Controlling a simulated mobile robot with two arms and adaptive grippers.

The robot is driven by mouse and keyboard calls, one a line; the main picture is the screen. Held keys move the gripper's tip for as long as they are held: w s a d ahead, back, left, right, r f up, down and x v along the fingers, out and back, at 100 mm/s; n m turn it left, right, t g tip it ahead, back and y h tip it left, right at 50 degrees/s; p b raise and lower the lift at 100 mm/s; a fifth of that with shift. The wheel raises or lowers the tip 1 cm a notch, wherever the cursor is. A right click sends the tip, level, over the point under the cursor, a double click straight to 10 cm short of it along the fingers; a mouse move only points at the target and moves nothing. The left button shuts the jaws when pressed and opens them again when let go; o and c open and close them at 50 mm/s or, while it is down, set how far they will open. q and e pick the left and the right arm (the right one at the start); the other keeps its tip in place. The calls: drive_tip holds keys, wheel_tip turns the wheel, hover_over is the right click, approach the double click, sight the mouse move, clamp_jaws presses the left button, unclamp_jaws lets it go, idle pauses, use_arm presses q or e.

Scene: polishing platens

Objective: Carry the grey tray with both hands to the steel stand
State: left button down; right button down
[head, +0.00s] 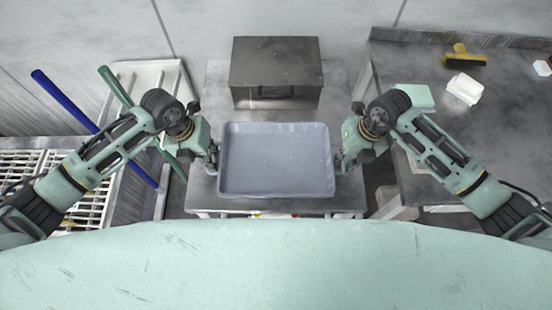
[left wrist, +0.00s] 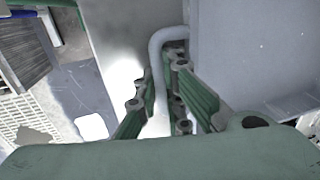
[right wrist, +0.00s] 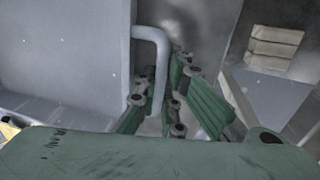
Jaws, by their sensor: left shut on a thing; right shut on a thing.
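The grey tray (head: 277,160) is a shallow, empty rectangular tray in the middle of the head view, in front of a dark metal box. My left gripper (head: 213,157) is shut on the tray's left handle, a bent grey bar (left wrist: 158,45) seen between its green fingers in the left wrist view. My right gripper (head: 339,160) is shut on the tray's right handle (right wrist: 160,50), between the fingers in the right wrist view. The tray looks level over a steel stand (head: 205,192); I cannot tell whether it touches the top.
The dark metal box (head: 277,70) stands at the back of the steel stand. A dark bench (head: 465,135) at the right holds a yellow-handled brush (head: 464,56), a white block (head: 464,88) and a pale green block (head: 415,97). Blue (head: 75,110) and green poles lean at the left.

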use_arm(q)
drive_tip(key=c, duration=2.2)
unclamp_jaws()
drive_tip(key=shift+a, duration=0.15)
use_arm(e)
drive_tip(key=c, duration=2.2)
unclamp_jaws()
drive_tip(key=shift+d, duration=0.1)
use_arm(q)
drive_tip(key=o, duration=0.3)
use_arm(e)
drive_tip(key=o, duration=0.3)
use_arm(q)
drive_tip(key=shift+o, duration=0.2)
use_arm(e)
drive_tip(key=shift+o, duration=0.2)
drive_tip(key=shift+r, duration=0.1)
use_arm(q)
wheel_tip(320, 180, up, 12)
drive_tip(key=a, duration=0.2)
drive_tip(key=shift+f, duration=0.15)
use_arm(e)
wheel_tip(320, 180, up, 12)
drive_tip(key=d, duration=0.2)
drive_tip(key=shift+f, duration=0.2)
drive_tip(key=shift+d, duration=0.1)
